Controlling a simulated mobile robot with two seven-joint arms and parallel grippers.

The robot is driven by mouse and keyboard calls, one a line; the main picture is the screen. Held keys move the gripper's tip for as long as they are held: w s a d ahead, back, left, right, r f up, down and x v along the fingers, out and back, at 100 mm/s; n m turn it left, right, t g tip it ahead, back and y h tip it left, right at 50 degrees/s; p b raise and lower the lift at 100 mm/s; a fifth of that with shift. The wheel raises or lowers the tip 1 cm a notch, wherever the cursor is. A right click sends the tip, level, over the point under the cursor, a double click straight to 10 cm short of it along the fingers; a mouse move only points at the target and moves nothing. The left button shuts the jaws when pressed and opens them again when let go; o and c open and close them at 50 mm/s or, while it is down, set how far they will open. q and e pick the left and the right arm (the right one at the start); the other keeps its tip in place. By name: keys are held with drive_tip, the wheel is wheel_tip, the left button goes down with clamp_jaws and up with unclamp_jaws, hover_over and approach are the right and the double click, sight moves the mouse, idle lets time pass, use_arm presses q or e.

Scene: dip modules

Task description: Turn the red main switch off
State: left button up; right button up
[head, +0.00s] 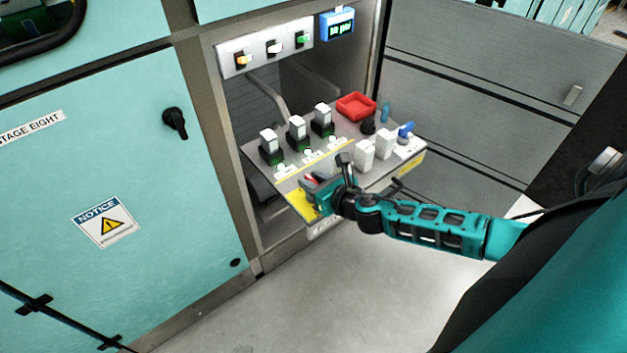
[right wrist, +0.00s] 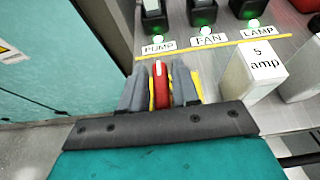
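The red main switch (right wrist: 161,86) is a red lever with a pale stripe on top. It stands on a yellow plate (head: 302,204) at the front left corner of the shelf panel. My right gripper (right wrist: 160,92) is over it, with one grey finger on each side of the lever. Narrow yellow gaps show between lever and fingers, so the gripper looks open around it. In the head view my right gripper (head: 318,187) hides most of the switch. My left gripper is not in view.
Modules with green lights stand behind labels PUMP (right wrist: 158,47), FAN (right wrist: 208,40) and LAMP (right wrist: 258,33). A white 5 amp block (right wrist: 252,70) stands right of the gripper. A red tray (head: 356,106) is at the back. Cabinet doors flank the shelf.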

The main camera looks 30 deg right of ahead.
clamp_jaws()
